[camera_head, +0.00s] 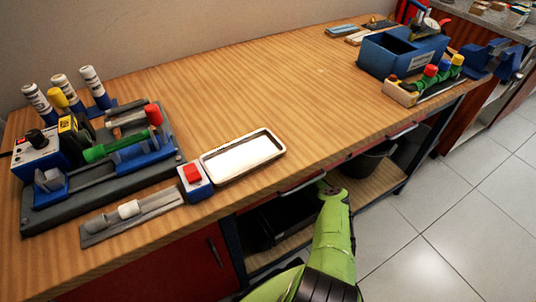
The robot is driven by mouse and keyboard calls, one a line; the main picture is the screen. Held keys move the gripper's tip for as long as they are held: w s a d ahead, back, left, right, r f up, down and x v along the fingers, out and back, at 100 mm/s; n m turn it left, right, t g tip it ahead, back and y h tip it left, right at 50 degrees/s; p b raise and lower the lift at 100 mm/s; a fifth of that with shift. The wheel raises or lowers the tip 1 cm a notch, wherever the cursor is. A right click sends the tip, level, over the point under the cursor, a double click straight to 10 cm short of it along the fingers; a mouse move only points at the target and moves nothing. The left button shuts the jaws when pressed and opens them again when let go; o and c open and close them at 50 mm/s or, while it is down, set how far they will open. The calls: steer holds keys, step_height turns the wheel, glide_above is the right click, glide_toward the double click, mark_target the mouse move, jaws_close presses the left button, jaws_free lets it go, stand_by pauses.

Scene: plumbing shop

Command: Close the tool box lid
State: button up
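A blue box (370,62) stands near the far right end of the wooden workbench; it is the thing in view most like a tool box. Its top is open on the left part, showing a dark inside. A separate lid cannot be made out. Tools with a red and a yellow-green part stand at its right and behind it. My green arm (333,235) rises from the bottom of the picture, in front of the bench and below its top, well apart from the box. No gripper fingers can be made out.
The wooden bench top (270,95) is clear in the middle. A white tray (243,155) and a red-buttoned box (195,183) lie near the front edge. A dark fixture board (150,178) with tools is at left.

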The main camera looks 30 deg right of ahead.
jaws_close()
